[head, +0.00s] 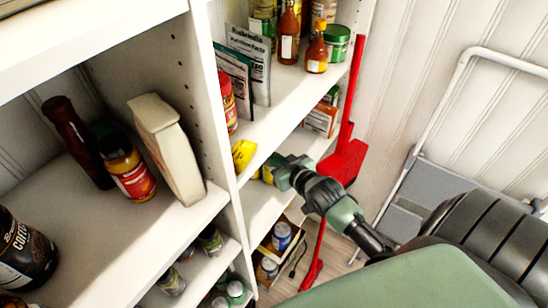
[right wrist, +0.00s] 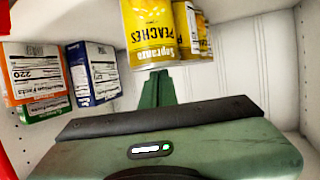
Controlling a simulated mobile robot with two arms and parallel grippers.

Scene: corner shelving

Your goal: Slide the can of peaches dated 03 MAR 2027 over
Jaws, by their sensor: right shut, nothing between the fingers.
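Yellow peach cans (right wrist: 153,35) show at the top of the right wrist view, the nearest labelled PEACHES. Others (right wrist: 187,30) stand close beside and behind it at the right. I can read no date on any of them. In the head view a yellow item (head: 244,153) shows at the shelf's left post; I cannot tell whether it is one of these cans. My right gripper (head: 282,172) reaches into that shelf level. In the right wrist view its green fingers (right wrist: 157,88) are shut and empty, with tips at the near can's edge; contact is unclear. My left gripper is out of view.
Cartons, an orange one (right wrist: 35,72) and a blue one (right wrist: 94,72), stand left of the cans in the wrist view. Sauce bottles (head: 289,35) stand on the shelf above. A red upright tool (head: 343,160) and a folded grey ladder (head: 425,190) are at the right.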

